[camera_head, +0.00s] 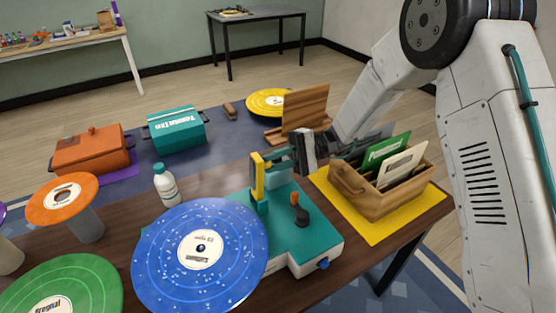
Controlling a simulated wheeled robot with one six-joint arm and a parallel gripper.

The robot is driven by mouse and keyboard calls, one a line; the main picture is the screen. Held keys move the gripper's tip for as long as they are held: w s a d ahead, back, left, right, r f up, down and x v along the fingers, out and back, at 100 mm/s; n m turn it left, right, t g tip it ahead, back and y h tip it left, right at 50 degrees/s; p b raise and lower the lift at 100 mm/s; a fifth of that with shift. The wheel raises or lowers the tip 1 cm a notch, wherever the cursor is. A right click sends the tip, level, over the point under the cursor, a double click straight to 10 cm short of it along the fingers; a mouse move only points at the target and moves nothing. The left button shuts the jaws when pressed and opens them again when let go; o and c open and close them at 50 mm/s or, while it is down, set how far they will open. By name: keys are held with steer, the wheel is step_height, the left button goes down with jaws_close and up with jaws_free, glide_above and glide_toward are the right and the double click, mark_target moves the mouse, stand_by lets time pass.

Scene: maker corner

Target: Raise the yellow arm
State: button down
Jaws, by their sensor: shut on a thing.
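The yellow arm (257,180) stands upright on a teal post at the back of the teal and white record player (305,240). A large speckled blue record (165,250) lies on the player's left side. My gripper (268,161) reaches in from the right, with its fingers at the upper part of the yellow arm, shut on it. The fingers partly hide where they meet the arm. An orange-topped lever (298,206) stands on the player to the right of the arm, and a blue knob (323,264) is on its front side.
A wooden crate of record sleeves (390,202) stands on a yellow mat (365,232) close at the right. A white bottle (164,184), an orange record on a stand (62,200) and a green record (65,285) are at the left. Orange (92,155) and teal (176,133) boxes stand behind.

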steer(key=c, duration=1.3)
jaws_free()
steer(key=shift+c, duration=0.2)
steer(key=shift+r, duration=0.1)
steer(key=shift+r, duration=0.3)
step_height(320, 180, up, 3)
steer(key=shift+f, duration=0.1)
steer(key=s+d, duration=0.3)
steer(key=s, duration=0.4)
steer(key=s+d+r, duration=0.1)
steer(key=s+d, duration=0.2)
steer(key=s, duration=0.4)
steer(key=shift+r, duration=0.2)
steer(key=shift+s+d, duration=0.2)
steer(key=shift+s, duration=0.15)
